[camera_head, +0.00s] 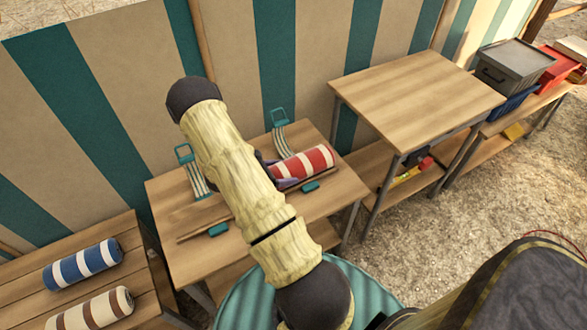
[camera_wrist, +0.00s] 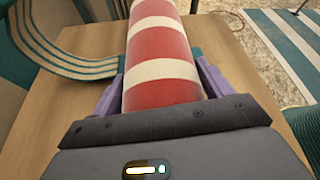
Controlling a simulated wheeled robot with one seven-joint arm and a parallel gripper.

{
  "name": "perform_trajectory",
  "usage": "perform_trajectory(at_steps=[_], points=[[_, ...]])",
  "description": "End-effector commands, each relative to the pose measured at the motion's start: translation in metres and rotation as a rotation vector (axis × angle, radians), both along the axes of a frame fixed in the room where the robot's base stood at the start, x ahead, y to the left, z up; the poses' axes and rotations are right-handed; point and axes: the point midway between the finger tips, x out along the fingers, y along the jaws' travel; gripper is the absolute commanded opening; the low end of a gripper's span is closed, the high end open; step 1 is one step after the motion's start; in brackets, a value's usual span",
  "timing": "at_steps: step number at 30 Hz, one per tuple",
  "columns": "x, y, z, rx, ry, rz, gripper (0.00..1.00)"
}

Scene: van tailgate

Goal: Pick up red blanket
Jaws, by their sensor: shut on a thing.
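The red blanket (camera_head: 304,163) is a roll with red and white stripes, lying over the small wooden table (camera_head: 170,190) in the head view. In the wrist view the red blanket (camera_wrist: 160,50) runs away from me between the two purple fingers. My gripper (camera_wrist: 160,88) is shut on the roll, one finger along each side. In the head view my arm hides most of my gripper (camera_head: 272,172). I cannot tell whether the roll touches the tabletop.
A striped strap with a teal buckle (camera_head: 280,117) lies behind the roll, and another (camera_head: 185,153) is at the left. A blue roll (camera_head: 83,265) and a brown roll (camera_head: 92,309) lie on the left table. The taller table (camera_head: 415,95) at right is bare.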

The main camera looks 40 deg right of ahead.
Motion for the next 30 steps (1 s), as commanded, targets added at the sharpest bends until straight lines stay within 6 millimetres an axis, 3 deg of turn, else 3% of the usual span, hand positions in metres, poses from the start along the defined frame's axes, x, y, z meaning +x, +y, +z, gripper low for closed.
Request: perform_trajectory(at_steps=[5,19,30], points=[[0.001,0.000,0.011,-0.002,-0.002,0.001,0.45],[0.001,0.000,0.092,-0.002,-0.002,-0.001,0.45],[0.000,0.000,0.100,-0.001,0.001,-0.001,0.45]])
